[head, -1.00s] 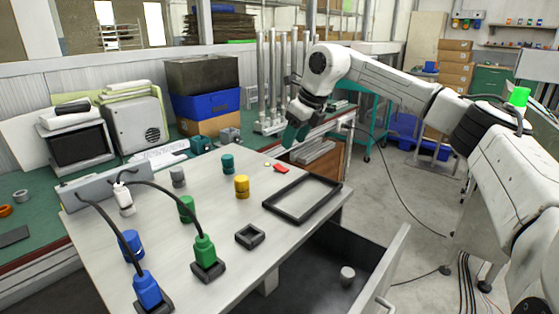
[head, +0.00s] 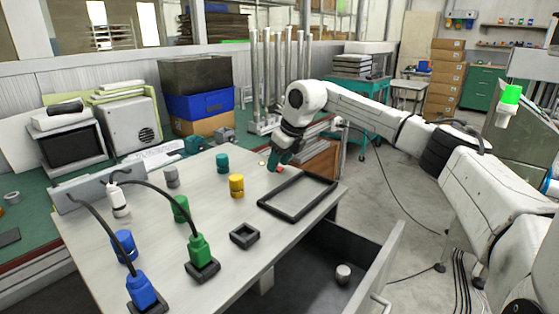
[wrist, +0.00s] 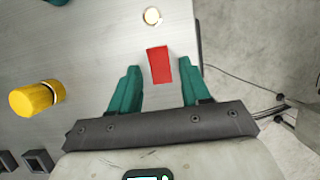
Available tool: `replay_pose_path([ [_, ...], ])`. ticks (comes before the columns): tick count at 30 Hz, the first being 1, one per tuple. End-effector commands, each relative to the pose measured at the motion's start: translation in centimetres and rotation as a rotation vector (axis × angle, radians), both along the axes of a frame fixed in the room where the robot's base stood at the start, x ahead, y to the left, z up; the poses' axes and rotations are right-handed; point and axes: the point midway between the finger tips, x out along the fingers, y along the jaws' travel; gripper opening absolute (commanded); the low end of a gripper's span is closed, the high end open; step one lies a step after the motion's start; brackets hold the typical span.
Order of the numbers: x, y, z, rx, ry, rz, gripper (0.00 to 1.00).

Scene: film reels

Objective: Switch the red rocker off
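The red rocker (wrist: 160,65) is a small red block on the light metal tabletop (wrist: 90,50). In the wrist view it lies just ahead of my gripper (wrist: 159,76), in line with the gap between the teal fingers. The fingers are apart, with nothing held between them. In the head view my gripper (head: 279,164) points down at the table's back right, and the red rocker (head: 280,170) is partly hidden by the fingers. A round pale button or lamp (wrist: 152,16) sits just beyond the rocker. I cannot tell which way the rocker is tipped.
A yellow cylinder (head: 236,185) and a teal one (head: 222,162) stand left of my gripper. A black rectangular frame (head: 297,196) lies in front. Blue (head: 143,290) and green (head: 201,252) plugs with cables stand nearer. An open drawer (head: 350,260) juts out below.

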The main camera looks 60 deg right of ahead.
Motion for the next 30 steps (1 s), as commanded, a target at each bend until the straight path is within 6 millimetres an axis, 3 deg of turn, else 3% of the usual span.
replay_pose_path([
  [14, -0.01, 0.01, 0.04, 0.000, 0.000, 0.000, 0.00],
  [22, 0.21, -0.02, 0.54, 0.009, 0.039, 0.001, 0.00],
  [30, 0.86, -0.14, 0.94, 0.048, 0.204, 0.001, 0.00],
])
